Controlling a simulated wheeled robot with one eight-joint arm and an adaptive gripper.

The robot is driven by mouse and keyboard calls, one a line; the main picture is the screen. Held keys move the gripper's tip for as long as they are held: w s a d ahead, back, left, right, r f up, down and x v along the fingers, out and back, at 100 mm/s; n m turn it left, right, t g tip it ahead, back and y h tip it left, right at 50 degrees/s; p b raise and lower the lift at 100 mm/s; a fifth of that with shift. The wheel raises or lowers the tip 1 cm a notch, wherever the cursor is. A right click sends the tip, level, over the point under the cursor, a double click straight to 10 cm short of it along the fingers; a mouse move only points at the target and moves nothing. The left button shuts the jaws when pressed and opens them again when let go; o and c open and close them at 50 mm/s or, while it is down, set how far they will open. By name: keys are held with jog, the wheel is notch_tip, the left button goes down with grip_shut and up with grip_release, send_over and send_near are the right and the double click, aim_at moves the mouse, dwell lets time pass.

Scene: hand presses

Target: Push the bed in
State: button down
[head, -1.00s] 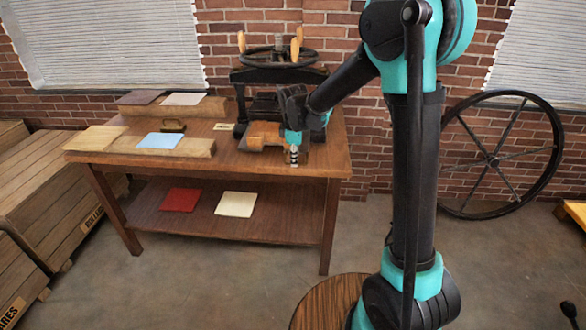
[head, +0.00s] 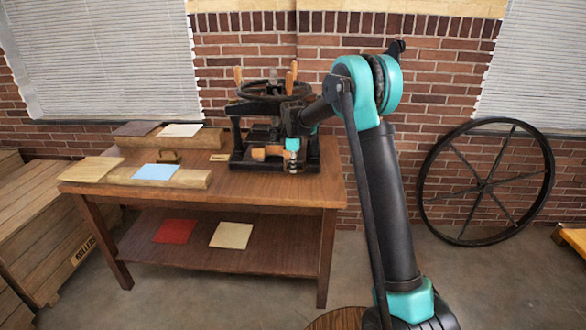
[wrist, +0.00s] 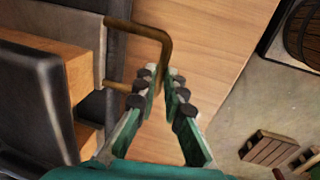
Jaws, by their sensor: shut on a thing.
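The black hand press (head: 245,108) stands on the right of the wooden table, with a large wheel on top. A bent brass handle (wrist: 164,40) sticks out from the bed's edge. My gripper (wrist: 164,75) is shut on this handle, the finger pads close together around it. In the head view my gripper (head: 292,164) is at the press's near side, next to the wood block. Much of the bed is hidden inside the press and behind my gripper.
A large spoked wheel (head: 486,181) leans on the wall at right; crates stand at left.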

jog(key=shift+w, duration=0.3)
jog(key=c, duration=1.6)
grip_release()
notch_tip(320, 180, up, 12)
jog(key=s, duration=0.2)
jog(key=shift+s+f, duration=0.1)
jog(key=s+d+f+m, duration=0.1)
jog(key=s+d+m, duration=0.3)
jog(key=s+d, duration=0.45)
jog(key=s+d+f+m, duration=0.4)
jog(key=s, duration=0.7)
jog(key=s+d+f+m+t, duration=0.1)
jog(key=s+d+f+m, duration=0.4)
jog(key=s, duration=0.6)
jog(key=s+d+f+m+t, duration=0.1)
jog(key=s+d+f+m, duration=0.3)
jog(key=s, duration=0.6)
jog(key=shift+s+d+f+m, duration=0.4)
jog(key=shift+d+f, duration=0.3)
jog(key=shift+f, duration=0.05)
